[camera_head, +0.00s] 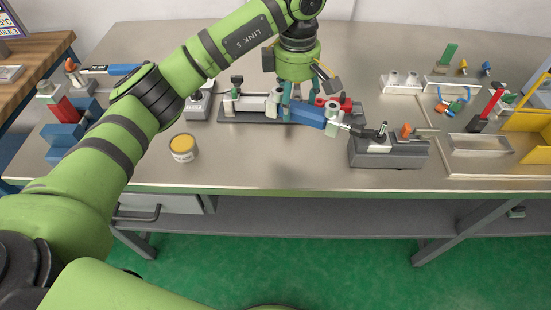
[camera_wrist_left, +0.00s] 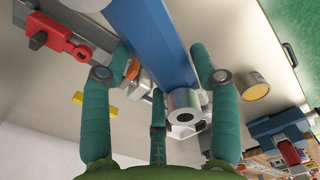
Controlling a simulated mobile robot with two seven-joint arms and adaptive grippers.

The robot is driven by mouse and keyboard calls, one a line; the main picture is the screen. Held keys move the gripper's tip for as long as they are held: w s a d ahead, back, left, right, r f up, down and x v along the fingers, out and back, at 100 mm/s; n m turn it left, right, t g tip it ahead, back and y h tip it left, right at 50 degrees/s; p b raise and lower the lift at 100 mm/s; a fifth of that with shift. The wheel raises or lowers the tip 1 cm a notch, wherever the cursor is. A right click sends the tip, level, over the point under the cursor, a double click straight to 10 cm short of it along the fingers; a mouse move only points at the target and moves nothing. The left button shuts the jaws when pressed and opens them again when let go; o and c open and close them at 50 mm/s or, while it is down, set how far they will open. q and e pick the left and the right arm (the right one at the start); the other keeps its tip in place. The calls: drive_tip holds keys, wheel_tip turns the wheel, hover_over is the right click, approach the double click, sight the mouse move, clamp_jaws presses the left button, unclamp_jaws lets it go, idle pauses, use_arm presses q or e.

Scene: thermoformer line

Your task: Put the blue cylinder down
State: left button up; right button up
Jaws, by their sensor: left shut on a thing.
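The blue cylinder (camera_head: 308,114) has a blue body and a silver end cap with a rod pointing right in the head view. My left gripper (camera_head: 299,103) is shut on its body from above. In the left wrist view the blue cylinder (camera_wrist_left: 163,50) runs between the teal fingers of my left gripper (camera_wrist_left: 160,65), with its round silver end near me. The cylinder is over the front of a dark fixture plate (camera_head: 236,117); I cannot tell whether it touches it. My fingers hide part of the body. My right gripper is not in view.
A red clamp (camera_head: 345,104) is close behind the cylinder. A grey block (camera_head: 390,155) with small fittings stands at the rod end. A yellow-topped can (camera_head: 183,148) is front left; blue blocks (camera_head: 66,143) stand far left. The table (camera_head: 270,170) in front is clear.

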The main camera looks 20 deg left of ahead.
use_arm(q)
drive_tip(key=s+a+f+n+p, duration=0.1)
drive_tip(key=a+f, duration=0.1)
drive_tip(key=s+a+f+n+p, duration=0.1)
drive_tip(key=s+a+f+n, duration=0.1)
drive_tip(key=s+a+f+n+p, duration=0.1)
drive_tip(key=s+a+p, duration=0.1)
drive_tip(key=shift+a+f, duration=0.35)
drive_tip(key=shift+f, duration=0.05)
drive_tip(key=shift+s+a+f, duration=0.15)
drive_tip(key=shift+a+f, duration=0.05)
drive_tip(key=shift+a, duration=0.05)
drive_tip(key=shift+s+a+f, duration=0.1)
drive_tip(key=shift+f, duration=0.05)
wheel_tip(320, 180, down, 3)
drive_tip(key=shift+f+p, duration=0.1)
drive_tip(key=shift+p, duration=0.85)
drive_tip(key=shift+f, duration=0.4)
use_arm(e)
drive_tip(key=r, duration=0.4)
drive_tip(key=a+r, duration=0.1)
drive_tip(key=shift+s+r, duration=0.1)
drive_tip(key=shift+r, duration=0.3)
